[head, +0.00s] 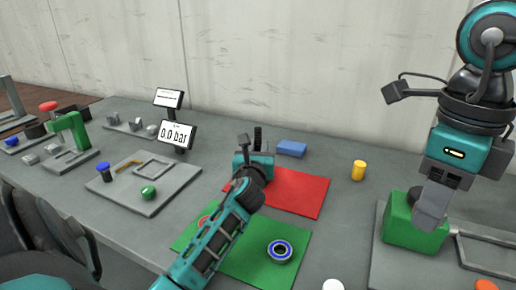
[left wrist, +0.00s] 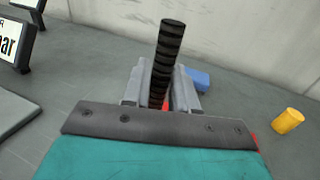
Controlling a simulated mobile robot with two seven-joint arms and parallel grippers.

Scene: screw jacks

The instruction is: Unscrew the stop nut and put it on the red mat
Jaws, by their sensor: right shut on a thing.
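A black threaded rod (left wrist: 168,60) stands between the fingers of my left gripper (left wrist: 163,88) in the left wrist view. In the head view my left gripper (head: 256,145) is over the far left part of the red mat (head: 298,190), and the rod's dark end shows above it. My right gripper (head: 430,212) points down and is shut on the green block (head: 398,225) at the right. A dark round piece (head: 415,193) shows on top of that block, partly behind the gripper. I cannot make out the stop nut for certain.
A green mat (head: 250,268) lies in front of the red mat and bears a blue-rimmed ring (head: 280,250). A blue block (head: 291,148) and a yellow cylinder (head: 358,170) stand farther back. A grey tray (head: 150,205) with small parts and a "0.0 bar" display (head: 178,135) are left.

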